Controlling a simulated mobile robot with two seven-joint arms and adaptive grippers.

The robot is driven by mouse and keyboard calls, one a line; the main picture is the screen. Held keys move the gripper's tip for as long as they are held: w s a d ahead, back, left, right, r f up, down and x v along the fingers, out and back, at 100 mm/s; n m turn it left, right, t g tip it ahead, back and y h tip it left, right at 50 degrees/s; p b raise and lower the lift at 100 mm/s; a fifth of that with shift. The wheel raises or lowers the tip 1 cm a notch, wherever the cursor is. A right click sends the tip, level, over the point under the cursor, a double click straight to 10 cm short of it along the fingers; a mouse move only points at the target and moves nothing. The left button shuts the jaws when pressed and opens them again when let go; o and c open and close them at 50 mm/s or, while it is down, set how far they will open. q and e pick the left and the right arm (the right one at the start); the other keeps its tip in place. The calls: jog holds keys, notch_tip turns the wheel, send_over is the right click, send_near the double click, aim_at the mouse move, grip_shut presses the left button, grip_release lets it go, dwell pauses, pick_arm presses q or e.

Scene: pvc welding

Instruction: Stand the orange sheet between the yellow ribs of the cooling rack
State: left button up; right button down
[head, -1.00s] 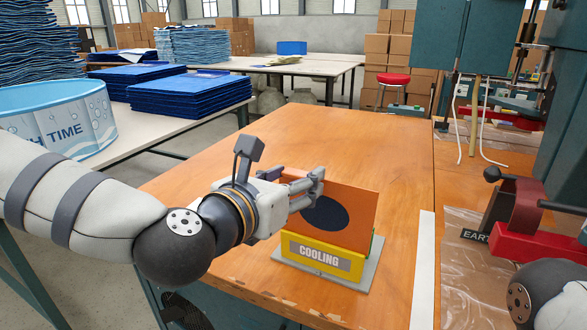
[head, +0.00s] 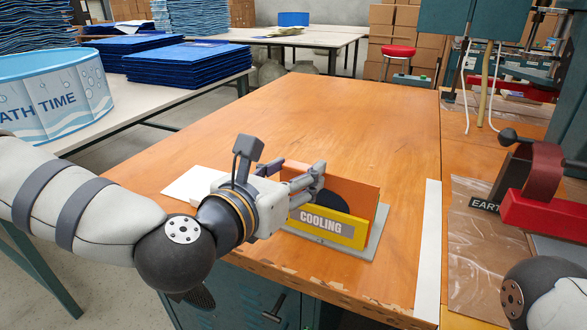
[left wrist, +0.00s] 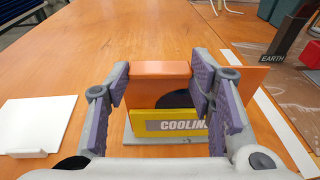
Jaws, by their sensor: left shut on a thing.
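The orange sheet (head: 355,194) with a dark round patch stands upright behind the yellow front rib of the cooling rack (head: 326,228), which is labelled COOLING. Its lower part is hidden by that rib, so I cannot tell whether it touches the base. My left gripper (head: 312,180) is shut on the sheet at its left side in the head view. In the left wrist view the fingers (left wrist: 162,88) stand on both sides of the sheet's near orange part (left wrist: 158,70), above the rack's yellow rib (left wrist: 165,123). My right gripper is out of view.
A white plate (head: 195,186) lies left of the rack. A white strip (head: 428,250) runs along the right of the table. A red clamp-like tool (head: 540,205) and a plastic sheet (head: 475,235) are further right. The table behind the rack is clear.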

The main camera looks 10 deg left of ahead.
pick_arm(q)
jog(key=o, duration=1.7)
jog(key=shift+r, duration=0.1)
notch_tip(320, 180, up, 10)
